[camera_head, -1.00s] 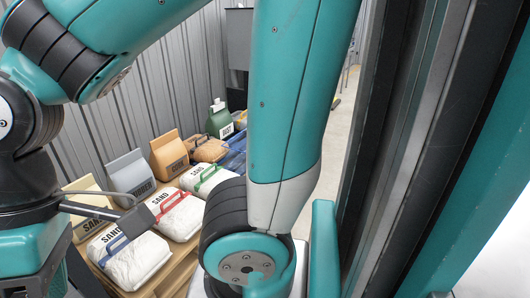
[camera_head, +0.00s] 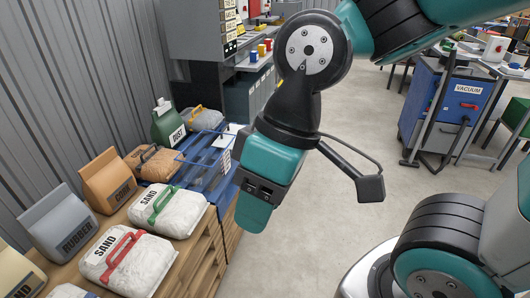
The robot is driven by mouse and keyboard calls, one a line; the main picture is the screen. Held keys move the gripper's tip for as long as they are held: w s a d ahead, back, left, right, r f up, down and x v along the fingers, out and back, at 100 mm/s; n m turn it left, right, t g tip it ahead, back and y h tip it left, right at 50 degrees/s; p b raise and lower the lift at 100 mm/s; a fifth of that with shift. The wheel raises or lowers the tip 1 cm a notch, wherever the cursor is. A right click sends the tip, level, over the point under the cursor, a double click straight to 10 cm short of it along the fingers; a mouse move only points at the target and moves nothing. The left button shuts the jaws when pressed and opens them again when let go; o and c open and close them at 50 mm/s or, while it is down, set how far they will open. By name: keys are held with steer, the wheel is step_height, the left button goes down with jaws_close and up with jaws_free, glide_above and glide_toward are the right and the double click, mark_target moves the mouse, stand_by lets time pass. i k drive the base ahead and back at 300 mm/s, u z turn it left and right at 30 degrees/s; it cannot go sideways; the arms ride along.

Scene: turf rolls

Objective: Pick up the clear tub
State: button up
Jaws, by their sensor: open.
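I cannot make out a clear tub in the head view. My gripper (camera_head: 255,205) hangs in the middle of the view, pointing down beside the right edge of the pallet of bags. It is seen from behind, and the wrist hides most of the jaws. It is open, and nothing shows held in it.
White sand bags with a red handle (camera_head: 128,262) and a green handle (camera_head: 170,210) lie on a wooden pallet (camera_head: 192,262). A rubber bag (camera_head: 60,225), a cork bag (camera_head: 108,180) and a blue crate (camera_head: 205,160) stand behind. A blue vacuum cabinet (camera_head: 455,100) stands right; grey floor between is clear.

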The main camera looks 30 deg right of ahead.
mark_target(204, 162)
steer(key=z, duration=0.9)
steer(key=i, duration=1.3)
steer(key=u, duration=0.7)
steer(key=i, duration=0.4)
steer(key=u, duration=0.35)
